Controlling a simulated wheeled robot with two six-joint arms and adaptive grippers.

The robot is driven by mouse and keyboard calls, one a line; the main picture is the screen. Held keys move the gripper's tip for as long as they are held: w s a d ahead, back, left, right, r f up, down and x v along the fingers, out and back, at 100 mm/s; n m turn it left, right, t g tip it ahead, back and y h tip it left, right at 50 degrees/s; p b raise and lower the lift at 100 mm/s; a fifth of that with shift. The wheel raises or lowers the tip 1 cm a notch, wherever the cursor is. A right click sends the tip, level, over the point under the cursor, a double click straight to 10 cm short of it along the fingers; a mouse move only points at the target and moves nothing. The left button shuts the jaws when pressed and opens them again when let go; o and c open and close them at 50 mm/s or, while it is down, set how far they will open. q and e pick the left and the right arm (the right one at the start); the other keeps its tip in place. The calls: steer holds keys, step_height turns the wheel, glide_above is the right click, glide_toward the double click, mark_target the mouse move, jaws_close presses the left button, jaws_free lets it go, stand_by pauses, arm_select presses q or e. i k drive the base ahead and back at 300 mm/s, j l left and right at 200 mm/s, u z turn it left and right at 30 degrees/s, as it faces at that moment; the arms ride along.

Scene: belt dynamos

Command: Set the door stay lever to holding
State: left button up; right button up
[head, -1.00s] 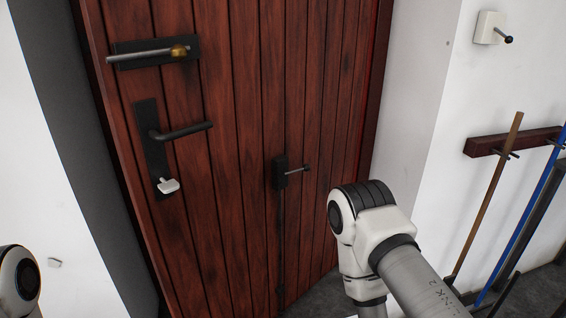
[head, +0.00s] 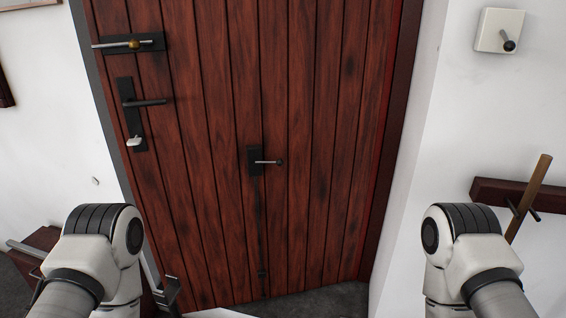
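A small lever with a thin metal arm and dark knob (head: 278,162) sits on a black plate (head: 254,160) at the middle of the door. It looks like the door stay lever. The arm points right, roughly level. A dark rod (head: 260,225) runs down the door from this plate towards the floor. The wooden plank door (head: 320,120) stands in its frame. My two arms show at the lower left and lower right, well apart from the lever. Both grippers are out of view.
A bolt with a brass knob (head: 134,44), a black handle (head: 150,102) and a white thumb-turn (head: 135,141) are on the door's left side. A knobbed white wall box (head: 499,30) and a wooden rack (head: 488,192) are at right. Dark hardware (head: 168,292) stands beside my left arm.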

mark_target(279, 162)
steer(key=i+j, duration=0.1)
steer(key=j, duration=0.2)
steer(key=i+j, duration=0.1)
steer(key=j, duration=0.25)
steer(key=i+j, duration=0.15)
steer(key=i, duration=0.15)
steer(key=i+j, duration=0.2)
steer(key=i, duration=0.15)
